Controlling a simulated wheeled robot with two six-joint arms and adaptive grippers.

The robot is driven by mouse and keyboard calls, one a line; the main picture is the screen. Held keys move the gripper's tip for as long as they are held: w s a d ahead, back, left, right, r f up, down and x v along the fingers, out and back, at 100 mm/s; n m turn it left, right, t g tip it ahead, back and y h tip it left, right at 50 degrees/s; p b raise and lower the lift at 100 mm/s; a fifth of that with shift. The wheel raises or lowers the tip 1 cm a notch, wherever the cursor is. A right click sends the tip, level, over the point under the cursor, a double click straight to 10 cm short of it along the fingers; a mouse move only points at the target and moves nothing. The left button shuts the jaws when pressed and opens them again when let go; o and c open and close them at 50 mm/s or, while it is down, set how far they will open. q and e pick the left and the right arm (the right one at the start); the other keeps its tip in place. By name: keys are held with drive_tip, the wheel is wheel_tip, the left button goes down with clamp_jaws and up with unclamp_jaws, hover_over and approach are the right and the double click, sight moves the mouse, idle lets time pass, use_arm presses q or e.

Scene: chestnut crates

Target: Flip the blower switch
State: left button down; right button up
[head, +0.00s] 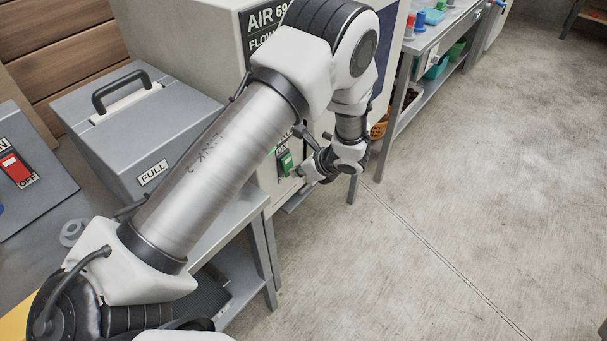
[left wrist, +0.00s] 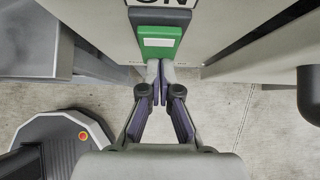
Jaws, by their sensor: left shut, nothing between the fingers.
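A green blower switch (head: 286,163) sits on the front of the pale machine labelled AIR FLOW (head: 190,35). My right gripper is not in view.
A grey box marked FULL (head: 150,135) with a black handle stands on the bench at left. A red switch (head: 17,169) marked OFF is on a grey panel at far left. A table with coloured items (head: 425,38) stands behind. The concrete floor at right is clear.

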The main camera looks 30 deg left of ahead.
use_arm(q)
drive_tip(key=shift+a+r+p, duration=0.2)
drive_tip(key=shift+r+p, duration=0.1)
drive_tip(key=shift+r, duration=0.5)
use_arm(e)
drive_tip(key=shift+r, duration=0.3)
use_arm(q)
drive_tip(key=shift+d, duration=0.1)
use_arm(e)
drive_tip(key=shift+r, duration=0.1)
